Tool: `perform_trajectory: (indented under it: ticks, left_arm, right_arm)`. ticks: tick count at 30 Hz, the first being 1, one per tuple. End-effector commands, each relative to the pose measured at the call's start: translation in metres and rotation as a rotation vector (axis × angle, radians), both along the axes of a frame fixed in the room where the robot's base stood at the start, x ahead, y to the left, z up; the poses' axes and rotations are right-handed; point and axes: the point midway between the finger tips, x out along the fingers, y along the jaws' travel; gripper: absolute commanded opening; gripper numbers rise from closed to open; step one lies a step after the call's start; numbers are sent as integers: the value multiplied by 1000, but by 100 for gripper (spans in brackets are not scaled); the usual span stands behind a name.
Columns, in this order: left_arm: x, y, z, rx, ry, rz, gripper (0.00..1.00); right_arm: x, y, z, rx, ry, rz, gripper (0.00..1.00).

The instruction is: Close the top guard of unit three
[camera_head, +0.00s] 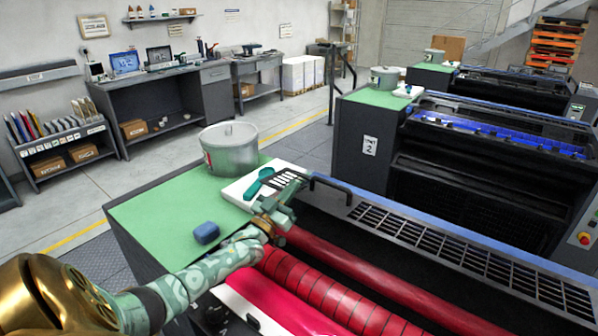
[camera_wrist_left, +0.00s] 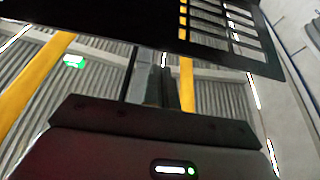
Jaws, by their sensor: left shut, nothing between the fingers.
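The nearest press unit fills the lower right of the head view; its own number is not visible. Its top guard (camera_head: 470,250) is a dark slotted panel with a blue edge and a black handle (camera_head: 331,186) at its left end. The guard stands beyond the rollers, and the red rollers (camera_head: 340,296) are uncovered. My left gripper (camera_head: 279,208) is shut and empty, over the left end of the rollers, near the handle; I cannot tell whether it touches. In the left wrist view the shut fingers (camera_wrist_left: 155,82) point up towards a dark slotted panel (camera_wrist_left: 215,30). My right gripper is not in view.
A green-topped surface (camera_head: 150,215) beside the rollers holds a metal pot (camera_head: 229,150), a blue block (camera_head: 206,233) and a white tray (camera_head: 238,190) with a teal tool (camera_head: 260,183). The unit labelled 2 (camera_head: 369,146) stands behind.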

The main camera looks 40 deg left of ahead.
Motion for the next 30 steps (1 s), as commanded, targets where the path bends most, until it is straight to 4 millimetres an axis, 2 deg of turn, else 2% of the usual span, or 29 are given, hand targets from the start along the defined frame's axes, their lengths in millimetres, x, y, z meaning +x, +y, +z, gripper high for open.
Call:
perform_trajectory:
  ticks: [1,2,4,9,13,18,30]
  left_arm:
    - [2,0,24,-1,-4,0,0]
    - [-7,-1,8,-2,5,-1,0]
    - [-24,-2,-8,-1,6,0,0]
    - [-57,-4,-30,-2,4,-1,0]
    - [-74,-4,-40,-1,1,0,0]
    - [-82,-5,-44,0,0,0,0]
    - [-84,-11,-40,1,-7,7,0]
  right_arm:
    - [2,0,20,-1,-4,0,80]
    - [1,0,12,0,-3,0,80]
    - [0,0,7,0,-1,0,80]
    - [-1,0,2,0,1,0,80]
    - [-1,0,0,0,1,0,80]
    - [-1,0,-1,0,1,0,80]
    - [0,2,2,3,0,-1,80]
